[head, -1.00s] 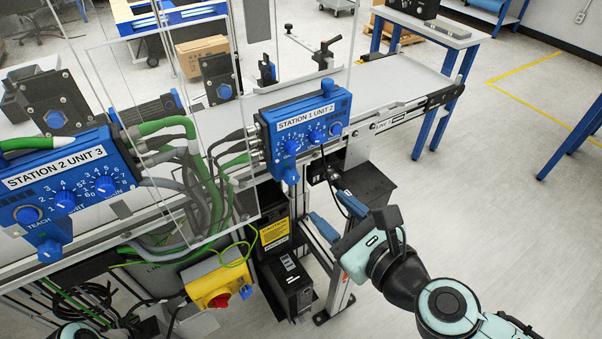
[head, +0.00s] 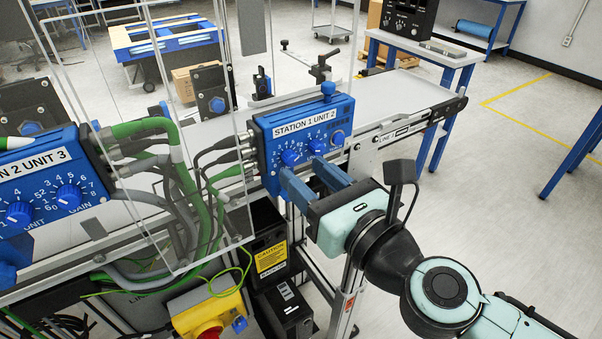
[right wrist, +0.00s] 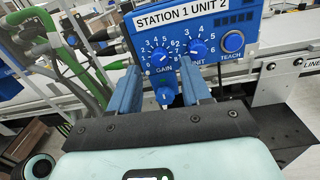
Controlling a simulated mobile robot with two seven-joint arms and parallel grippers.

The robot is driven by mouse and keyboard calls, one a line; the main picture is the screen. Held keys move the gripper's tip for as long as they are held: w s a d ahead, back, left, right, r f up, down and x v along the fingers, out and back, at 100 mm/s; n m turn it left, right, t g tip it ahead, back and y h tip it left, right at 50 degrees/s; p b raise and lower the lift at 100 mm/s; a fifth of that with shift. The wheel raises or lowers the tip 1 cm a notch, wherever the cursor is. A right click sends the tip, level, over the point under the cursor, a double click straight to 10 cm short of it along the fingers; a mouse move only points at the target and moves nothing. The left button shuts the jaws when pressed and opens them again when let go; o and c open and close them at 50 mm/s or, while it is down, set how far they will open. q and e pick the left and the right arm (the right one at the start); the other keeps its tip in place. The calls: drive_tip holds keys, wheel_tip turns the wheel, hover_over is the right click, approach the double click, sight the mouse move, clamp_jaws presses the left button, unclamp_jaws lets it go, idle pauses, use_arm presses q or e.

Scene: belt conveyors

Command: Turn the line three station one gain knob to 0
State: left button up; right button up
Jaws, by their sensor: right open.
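The blue station 1 unit 2 box (head: 262,153) is on the conveyor's near side in the head view. Its gain knob (right wrist: 158,60) is the left of two dial knobs in the right wrist view, and shows in the head view (head: 290,157). The unit knob (right wrist: 197,47) and round teach button (right wrist: 232,42) are to its right. My right gripper (head: 301,167) is open and empty, pointing at the box's lower face. In the right wrist view its fingertips (right wrist: 159,67) stand either side of the gain knob; contact cannot be told. The left gripper is not in view.
A station 2 unit 3 box (head: 45,185) is at left, with green and grey cables and a clear panel (head: 215,110) between the boxes. A yellow box with a red button (head: 210,315) is below.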

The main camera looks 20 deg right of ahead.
sight(290, 158)
drive_tip(key=shift+x, duration=1.1)
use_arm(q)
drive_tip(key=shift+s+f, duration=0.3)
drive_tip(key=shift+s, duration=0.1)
use_arm(e)
clamp_jaws()
